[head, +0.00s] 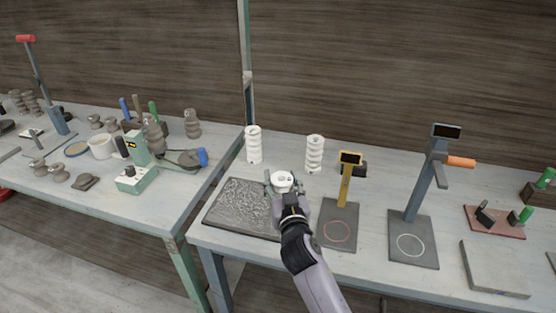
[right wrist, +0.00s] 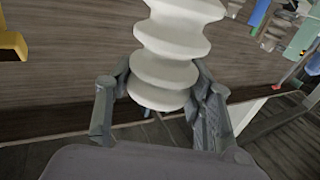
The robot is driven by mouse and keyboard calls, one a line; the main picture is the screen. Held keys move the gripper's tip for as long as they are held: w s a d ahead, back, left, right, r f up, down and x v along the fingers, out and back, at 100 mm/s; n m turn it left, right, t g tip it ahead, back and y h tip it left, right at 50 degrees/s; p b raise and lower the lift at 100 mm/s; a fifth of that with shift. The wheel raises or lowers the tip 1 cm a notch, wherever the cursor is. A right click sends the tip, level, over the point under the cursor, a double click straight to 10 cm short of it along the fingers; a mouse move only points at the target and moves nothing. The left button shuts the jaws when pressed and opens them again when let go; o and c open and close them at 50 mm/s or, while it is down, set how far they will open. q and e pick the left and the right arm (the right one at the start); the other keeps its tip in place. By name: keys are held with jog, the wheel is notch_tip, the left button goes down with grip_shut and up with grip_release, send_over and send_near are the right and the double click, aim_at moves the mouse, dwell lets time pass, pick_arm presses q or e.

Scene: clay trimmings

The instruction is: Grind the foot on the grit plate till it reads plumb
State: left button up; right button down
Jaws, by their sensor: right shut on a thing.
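My right gripper (head: 284,188) is shut on a white ribbed piece (head: 283,179), over the right side of the dark, rough grit plate (head: 240,205). The right wrist view shows the ribbed piece (right wrist: 178,50) between the two fingers (right wrist: 162,100), gripped near one end. Its other end is out of that view, so I cannot tell if the foot touches the plate. A yellow stand with a dark display (head: 350,158) has a red-circled base right of the plate. A taller grey stand with a display (head: 446,131) and orange handle is further right. Both readings are illegible.
Two more white ribbed pieces, one left (head: 253,145) and one right (head: 315,155), stand behind the plate. A grey slab (head: 495,268) and a reddish board (head: 495,222) lie at the right. A second table (head: 110,205) with grey-brown pieces and tools stands left, across a gap.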

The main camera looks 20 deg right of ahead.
jog(key=w+r, duration=0.2)
jog(key=w, duration=0.4)
pick_arm(q)
jog(key=f+b, duration=0.3)
jog(key=shift+w+a+f+b, duration=0.1)
jog(key=shift+w+f+b, duration=0.1)
jog(key=shift+w+b, duration=0.15)
pick_arm(e)
jog(key=shift+h, duration=0.3)
jog(key=f, duration=0.4)
jog(key=shift+w+a+f, duration=0.25)
jog(key=shift+a+f, duration=0.05)
jog(key=shift+f, duration=0.05)
pick_arm(q)
jog(key=shift+w, duration=0.2)
jog(key=shift+a+f+b, duration=0.1)
jog(key=shift+f+b, duration=0.5)
jog(key=shift+f, duration=0.05)
pick_arm(e)
jog(key=shift+f+m, duration=0.3)
jog(key=shift+f, duration=0.3)
